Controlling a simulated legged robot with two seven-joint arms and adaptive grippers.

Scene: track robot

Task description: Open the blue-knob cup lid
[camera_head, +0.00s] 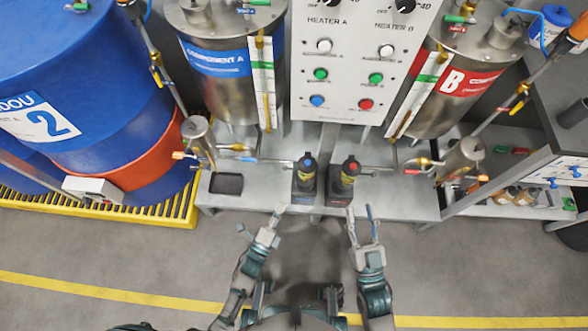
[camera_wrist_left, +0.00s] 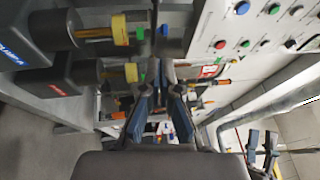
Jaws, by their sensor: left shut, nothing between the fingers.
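A dark cup-like unit with a blue knob on top (camera_head: 307,163) and a yellow label stands upright at the bench's front edge. A matching unit with a red knob (camera_head: 350,167) stands to its right. My left gripper (camera_head: 279,210) is shut and empty, in front of and left of the blue-knob unit, apart from it. In the left wrist view its fingers (camera_wrist_left: 158,92) come close together at the centre, with nothing visible between them. My right gripper (camera_head: 361,211) has its fingers apart, empty, in front of the red-knob unit.
A control panel (camera_head: 340,85) with coloured buttons stands behind, between two steel tanks (camera_head: 218,95) and (camera_head: 440,100). A small steel canister (camera_head: 199,141) and a black tray (camera_head: 226,184) are on the left of the bench (camera_head: 270,194). A blue drum (camera_head: 80,65) is far left. The floor in front is clear.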

